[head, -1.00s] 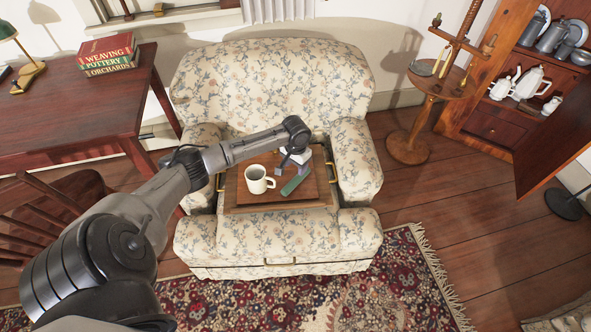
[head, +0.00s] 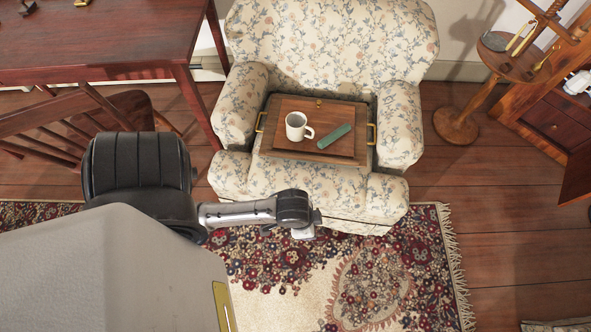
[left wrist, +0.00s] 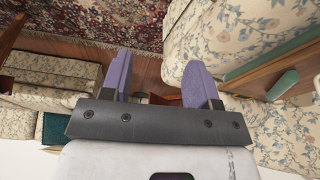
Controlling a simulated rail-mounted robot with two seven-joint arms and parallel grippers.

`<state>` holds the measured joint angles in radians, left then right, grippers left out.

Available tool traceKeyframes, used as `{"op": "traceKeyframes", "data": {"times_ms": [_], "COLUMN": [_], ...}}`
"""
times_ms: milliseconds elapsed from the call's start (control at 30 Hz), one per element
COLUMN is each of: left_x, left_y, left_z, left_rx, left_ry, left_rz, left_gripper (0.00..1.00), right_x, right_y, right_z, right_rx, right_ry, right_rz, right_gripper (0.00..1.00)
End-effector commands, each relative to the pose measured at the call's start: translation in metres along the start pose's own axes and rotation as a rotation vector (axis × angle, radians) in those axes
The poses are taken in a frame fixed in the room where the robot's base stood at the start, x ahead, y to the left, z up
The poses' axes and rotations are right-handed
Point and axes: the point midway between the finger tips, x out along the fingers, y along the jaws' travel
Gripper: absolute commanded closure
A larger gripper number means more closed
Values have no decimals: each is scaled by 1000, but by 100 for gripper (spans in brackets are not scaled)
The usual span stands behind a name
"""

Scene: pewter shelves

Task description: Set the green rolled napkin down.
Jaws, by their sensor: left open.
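The green rolled napkin (head: 335,136) lies flat and slantwise on the right part of the brown wooden tray (head: 312,158), to the right of the white mug (head: 296,127) and apart from it. The tray rests on the floral armchair. My left gripper (head: 305,231) is in front of the armchair, well clear of the napkin; its fingers are mostly hidden in the head view. In the left wrist view my left gripper (left wrist: 160,78) has its two purple fingers spread with nothing between them. My right gripper is not in view.
The armchair (head: 330,48) has arms on both sides of the tray. A red-brown table (head: 100,45) and a wooden chair (head: 120,108) stand to the left. A round wooden stand (head: 455,125) is at the right. A patterned rug (head: 400,265) lies in front.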

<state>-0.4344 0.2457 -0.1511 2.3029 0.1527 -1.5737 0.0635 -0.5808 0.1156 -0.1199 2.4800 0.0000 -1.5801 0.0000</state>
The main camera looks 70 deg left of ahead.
Motion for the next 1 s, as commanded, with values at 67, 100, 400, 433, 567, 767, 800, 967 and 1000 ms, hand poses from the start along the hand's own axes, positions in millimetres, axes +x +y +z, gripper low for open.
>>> {"op": "traceKeyframes", "data": {"times_ms": [67,100,400,433,567,767,800,967,1000], "left_x": [-18,-26,-46,-46,-46,-52,-56,-81,-90], "left_y": [11,13,16,16,16,17,17,17,17], "left_z": [12,16,27,27,27,25,24,17,15], "left_rx": [-17,-23,-41,-41,-41,-41,-41,-41,-41], "left_ry": [25,34,56,56,56,56,56,55,55], "left_rz": [-12,-22,-57,-57,-57,-56,-56,-56,-56], "left_gripper": [45,45,45,45,45,45,45,45,45], "right_x": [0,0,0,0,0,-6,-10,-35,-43], "right_y": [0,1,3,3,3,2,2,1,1], "right_z": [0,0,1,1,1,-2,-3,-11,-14], "right_rx": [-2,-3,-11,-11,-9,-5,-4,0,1], "right_ry": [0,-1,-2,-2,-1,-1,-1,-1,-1], "right_rz": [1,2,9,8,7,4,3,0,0], "right_gripper": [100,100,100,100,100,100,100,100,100]}}
